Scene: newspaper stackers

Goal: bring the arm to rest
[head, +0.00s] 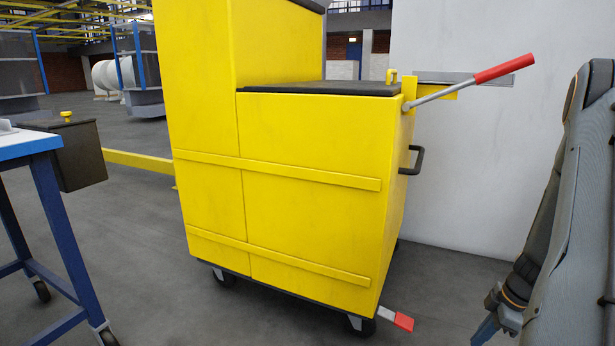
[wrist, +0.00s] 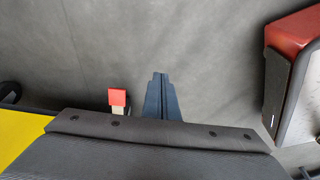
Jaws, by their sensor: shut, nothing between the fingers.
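My arm hangs folded down at the right edge of the head view. My gripper (head: 486,329) shows at its lower end, pointing down near the floor and partly cut off by the frame's bottom. In the wrist view my gripper (wrist: 159,78) has its two dark blue fingers together, with nothing between them. It is apart from the yellow wheeled machine (head: 310,190), over bare grey floor.
The yellow machine has a red-handled lever (head: 503,69), a black side handle (head: 416,160) and a low red pedal (head: 403,322), also in the wrist view (wrist: 117,97). A blue-legged table (head: 62,215) stands left. A white wall (head: 480,160) is behind. Floor between pedal and gripper is clear.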

